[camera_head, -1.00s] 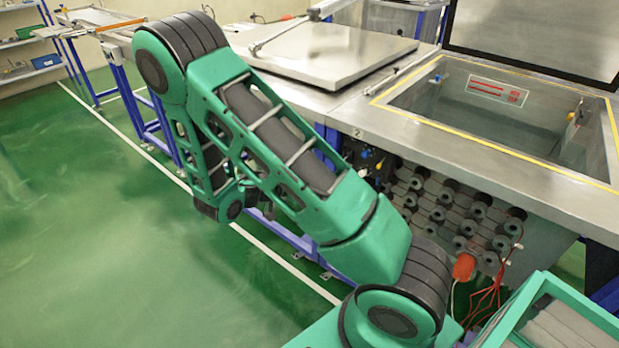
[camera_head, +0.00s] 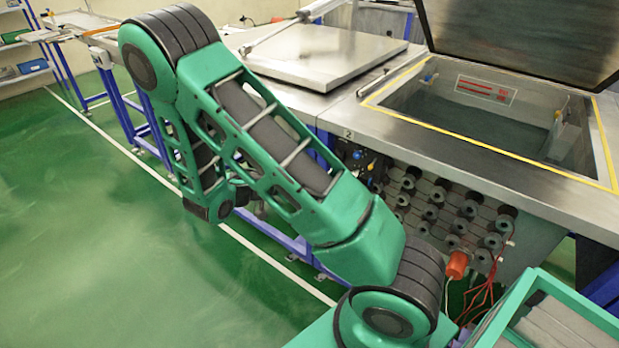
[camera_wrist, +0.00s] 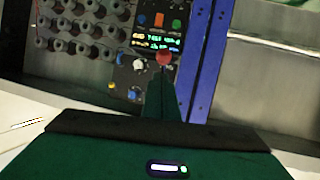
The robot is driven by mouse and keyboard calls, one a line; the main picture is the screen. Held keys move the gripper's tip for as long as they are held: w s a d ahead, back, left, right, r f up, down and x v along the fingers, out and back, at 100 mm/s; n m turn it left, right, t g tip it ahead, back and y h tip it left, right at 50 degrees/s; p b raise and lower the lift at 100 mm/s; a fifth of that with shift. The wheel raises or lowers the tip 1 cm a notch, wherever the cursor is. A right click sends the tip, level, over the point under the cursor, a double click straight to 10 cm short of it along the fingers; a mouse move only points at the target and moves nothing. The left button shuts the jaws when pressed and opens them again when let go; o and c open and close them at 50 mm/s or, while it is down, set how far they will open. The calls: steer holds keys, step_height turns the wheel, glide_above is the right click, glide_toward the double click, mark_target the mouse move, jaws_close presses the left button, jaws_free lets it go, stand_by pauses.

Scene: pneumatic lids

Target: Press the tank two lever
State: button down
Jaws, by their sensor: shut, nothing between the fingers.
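Tank two's number mark (camera_head: 348,134) is on the steel top beside the open tank (camera_head: 480,150). The tank's hinged lid (camera_head: 520,35) is raised and leans over its far side. A control panel with blue and yellow knobs (camera_head: 366,160) sits below the mark, partly behind my arm. In the wrist view, a red ball knob (camera_wrist: 164,57), apparently the lever's end, stands before the panel's lit display (camera_wrist: 158,42). My gripper (camera_wrist: 162,75) is shut and empty, its tip just below the knob. I cannot tell whether they touch. The lever's shaft is hidden.
Several grey round parts (camera_head: 440,205) cover the tank's front beside the panel. A blue post (camera_wrist: 203,60) stands close right of my gripper in the wrist view. A flat lid (camera_head: 320,55) lies shut on the neighbouring tank. The green floor (camera_head: 110,250) at left is clear.

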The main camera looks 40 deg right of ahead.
steer(key=a+f+v, duration=0.1)
steer(key=f+v, duration=0.1)
steer(key=v, duration=1.1)
steer(key=shift+a, duration=0.2)
steer(key=shift+s, duration=0.1)
steer(key=s+d+r+n+g+y, duration=0.3)
steer(key=s+d+r+y, duration=0.35)
steer(key=s+d, duration=0.4)
steer(key=s+a+r+n+t+y, duration=0.1)
steer(key=s+r+n+y, duration=0.2)
steer(key=s, duration=0.4)
steer(key=s+a+r+n+t+y, duration=0.1)
steer(key=s+a+r+n+y, duration=0.1)
steer(key=s, duration=0.5)
steer(key=shift+s+r+n+t+y, duration=0.15)
steer(key=shift+r+n+t+y, duration=0.15)
steer(key=shift+r+n+y, duration=0.7)
steer(key=shift+f+y, duration=0.25)
steer(key=shift+f, duration=0.05)
